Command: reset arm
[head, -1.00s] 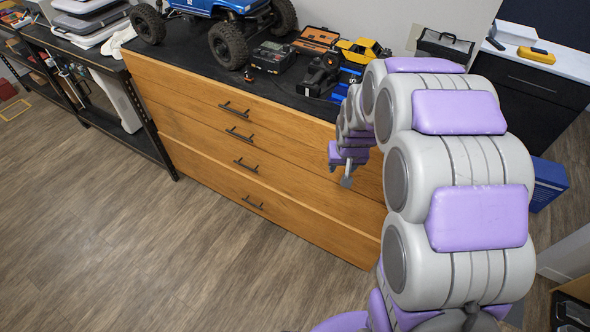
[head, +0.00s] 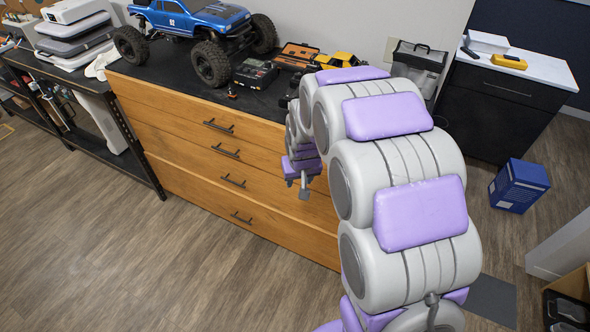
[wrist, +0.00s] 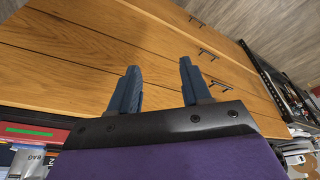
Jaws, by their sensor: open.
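My gripper (head: 303,190) hangs at the end of my curled grey and purple arm, in front of the wooden drawer cabinet (head: 190,155). In the wrist view my gripper (wrist: 158,68) has its two dark blue fingers spread apart with nothing between them. Beyond the fingers are the wooden drawer fronts (wrist: 110,40) with black handles. The arm hides the right part of the cabinet and some of its top in the head view.
A blue RC truck (head: 200,25) and a black charger-like box (head: 255,73) stand on the cabinet's black top. A blue box (head: 519,186) sits on the floor at right, near a black cabinet (head: 505,100). The wooden floor at lower left is clear.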

